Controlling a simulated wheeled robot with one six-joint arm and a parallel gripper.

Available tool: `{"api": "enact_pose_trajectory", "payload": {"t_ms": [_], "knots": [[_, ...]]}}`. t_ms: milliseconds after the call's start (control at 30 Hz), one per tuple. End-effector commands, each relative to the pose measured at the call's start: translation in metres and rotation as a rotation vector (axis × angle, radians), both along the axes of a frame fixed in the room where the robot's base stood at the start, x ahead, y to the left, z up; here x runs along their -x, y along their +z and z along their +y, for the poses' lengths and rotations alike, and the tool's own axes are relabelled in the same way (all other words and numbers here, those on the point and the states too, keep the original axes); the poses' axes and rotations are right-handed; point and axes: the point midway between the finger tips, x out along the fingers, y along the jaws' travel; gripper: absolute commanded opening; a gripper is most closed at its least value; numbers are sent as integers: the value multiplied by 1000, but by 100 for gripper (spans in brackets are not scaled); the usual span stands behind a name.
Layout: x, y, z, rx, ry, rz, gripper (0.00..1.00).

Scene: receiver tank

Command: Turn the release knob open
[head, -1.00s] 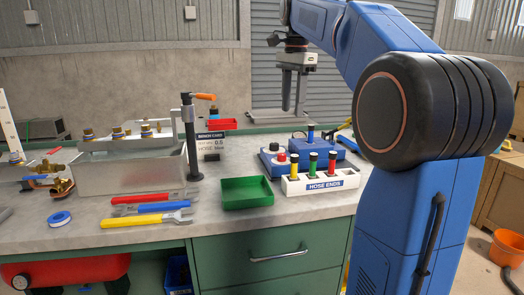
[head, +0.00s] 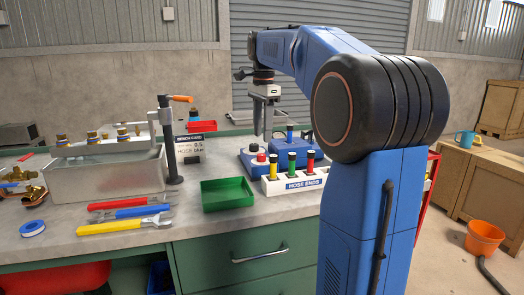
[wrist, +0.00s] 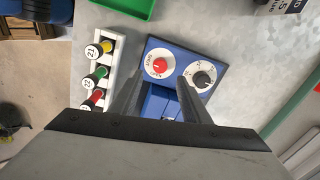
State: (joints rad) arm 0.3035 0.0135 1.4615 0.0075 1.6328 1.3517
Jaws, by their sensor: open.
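A blue box (head: 246,163) on the bench carries a red knob (head: 261,158) and a black knob (head: 253,148). In the wrist view the red knob (wrist: 159,67) and the black knob (wrist: 201,79) sit on white round dials with small markings. The dial print is too small to read surely, so which knob is the release knob is unclear. My gripper (head: 264,135) points down above the blue box area. In the wrist view its two fingers (wrist: 160,92) are apart, with nothing held, and blue surface shows between them. Neither finger visibly touches a knob.
A white hose-ends rack (head: 295,184) with yellow, green and red ends stands in front of the box. A green tray (head: 227,195) is left of it. An upright post (head: 170,150) and a metal tank (head: 105,178) stand farther left. Wrenches (head: 125,213) lie in front.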

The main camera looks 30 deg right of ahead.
Motion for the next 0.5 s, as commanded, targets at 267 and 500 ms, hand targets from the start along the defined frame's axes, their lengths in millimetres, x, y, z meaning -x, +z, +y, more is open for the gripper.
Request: {"api": "enact_pose_trajectory", "payload": {"t_ms": [267,500], "knots": [[-1,-47,0,-1,0,3,43],[-2,-67,0,0,0,1,43]]}}
